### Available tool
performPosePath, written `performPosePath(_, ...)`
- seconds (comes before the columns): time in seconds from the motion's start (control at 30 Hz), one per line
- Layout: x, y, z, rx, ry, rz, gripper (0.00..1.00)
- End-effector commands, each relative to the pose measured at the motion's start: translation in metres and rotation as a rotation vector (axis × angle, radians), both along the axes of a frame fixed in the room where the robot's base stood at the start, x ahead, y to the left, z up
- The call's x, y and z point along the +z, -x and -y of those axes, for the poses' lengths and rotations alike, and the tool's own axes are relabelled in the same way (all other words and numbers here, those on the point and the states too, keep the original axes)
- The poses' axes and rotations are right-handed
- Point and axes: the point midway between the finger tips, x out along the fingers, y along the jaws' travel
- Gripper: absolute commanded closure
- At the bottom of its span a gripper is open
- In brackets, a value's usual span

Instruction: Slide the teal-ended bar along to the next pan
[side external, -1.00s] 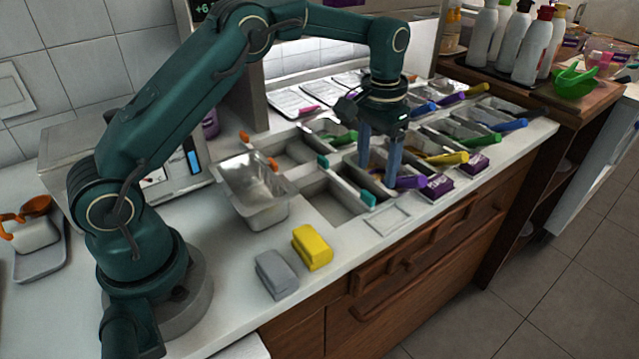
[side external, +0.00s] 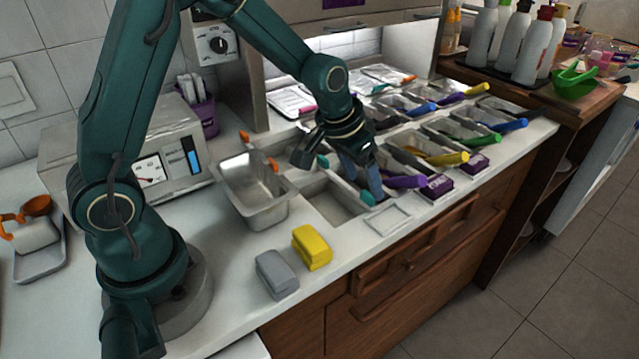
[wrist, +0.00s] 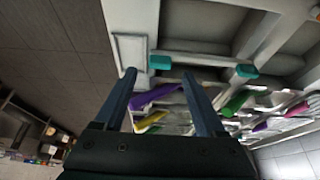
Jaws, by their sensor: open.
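The teal-ended bar lies between two wells of the topping rail. Its near teal end (side external: 368,198) and far teal end (side external: 322,160) show in the side view, and my arm partly covers its middle. My gripper (side external: 365,187) is tilted, with its fingers pointing down toward the front beside the near end. In the wrist view my gripper (wrist: 160,75) is open and empty. The near teal end (wrist: 160,62) appears between and just beyond the fingertips, and the far teal end (wrist: 246,71) is to the right. I cannot tell whether a finger touches the bar.
An empty metal pan (side external: 257,187) sits left of the open well (side external: 335,203). A purple-handled utensil (side external: 404,182) and other coloured handles crowd the right. Yellow (side external: 312,247) and grey (side external: 277,274) sponges lie on the front counter.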

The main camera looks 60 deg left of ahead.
Motion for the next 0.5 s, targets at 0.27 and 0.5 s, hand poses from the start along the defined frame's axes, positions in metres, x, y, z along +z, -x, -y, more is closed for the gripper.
performPosePath(0.27, -0.027, -0.011, 0.0, 0.0, 0.0, -0.003, 0.28)
performPosePath(0.5, -0.033, -0.014, 0.0, 0.0, 0.0, 0.001, 0.28)
